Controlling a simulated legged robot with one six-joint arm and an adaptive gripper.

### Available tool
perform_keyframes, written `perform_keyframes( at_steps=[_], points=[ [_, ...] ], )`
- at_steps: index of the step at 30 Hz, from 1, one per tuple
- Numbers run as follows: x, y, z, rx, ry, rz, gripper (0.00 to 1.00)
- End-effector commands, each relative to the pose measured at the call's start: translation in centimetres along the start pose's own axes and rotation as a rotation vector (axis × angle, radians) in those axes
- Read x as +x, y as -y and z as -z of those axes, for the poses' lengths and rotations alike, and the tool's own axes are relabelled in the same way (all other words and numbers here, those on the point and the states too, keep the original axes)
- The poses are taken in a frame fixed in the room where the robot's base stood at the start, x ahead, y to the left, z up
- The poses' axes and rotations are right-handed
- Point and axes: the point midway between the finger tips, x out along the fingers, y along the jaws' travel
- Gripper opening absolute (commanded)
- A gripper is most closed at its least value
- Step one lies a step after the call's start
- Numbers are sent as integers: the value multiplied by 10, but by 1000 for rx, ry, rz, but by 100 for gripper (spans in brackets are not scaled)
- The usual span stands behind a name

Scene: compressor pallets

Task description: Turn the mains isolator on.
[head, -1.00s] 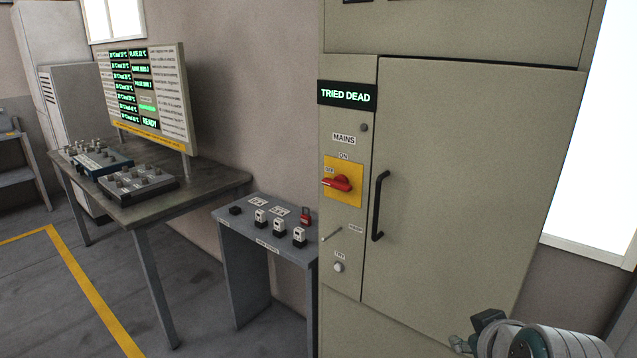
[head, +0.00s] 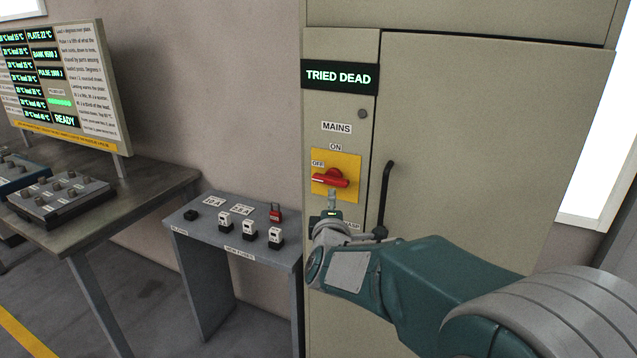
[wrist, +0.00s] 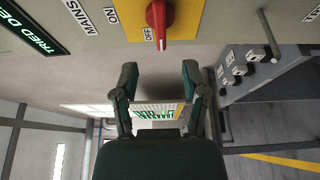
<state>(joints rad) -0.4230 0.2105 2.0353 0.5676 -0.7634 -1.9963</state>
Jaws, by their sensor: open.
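The mains isolator is a red rotary handle (head: 330,178) on a yellow plate (head: 350,162) on the cabinet's left panel. The handle lies level, with its end towards the OFF label at left; the ON label is above. It also shows at the top of the wrist view (wrist: 158,16), lying along the line to OFF. My gripper (wrist: 158,73) is open and empty, its two fingers spread below the handle in that view and apart from it. In the head view my gripper (head: 332,200) is just below the handle, partly hidden by my wrist.
A lit sign (head: 339,76) above reads TRIED DEAD. The black door handle (head: 385,195) stands close to the right of my gripper. A small grey table (head: 195,230) with a red padlock (head: 275,213) and several small blocks stands left of the cabinet.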

Motion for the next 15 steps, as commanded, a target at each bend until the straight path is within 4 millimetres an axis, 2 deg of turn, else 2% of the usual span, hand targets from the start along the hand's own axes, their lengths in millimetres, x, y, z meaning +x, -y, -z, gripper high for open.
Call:
perform_keyframes(
  at_steps=[7,15],
  points=[
    [44,5,11,-9,0,3,57],
    [88,4,12,-8,-2,3,57]
  ],
)
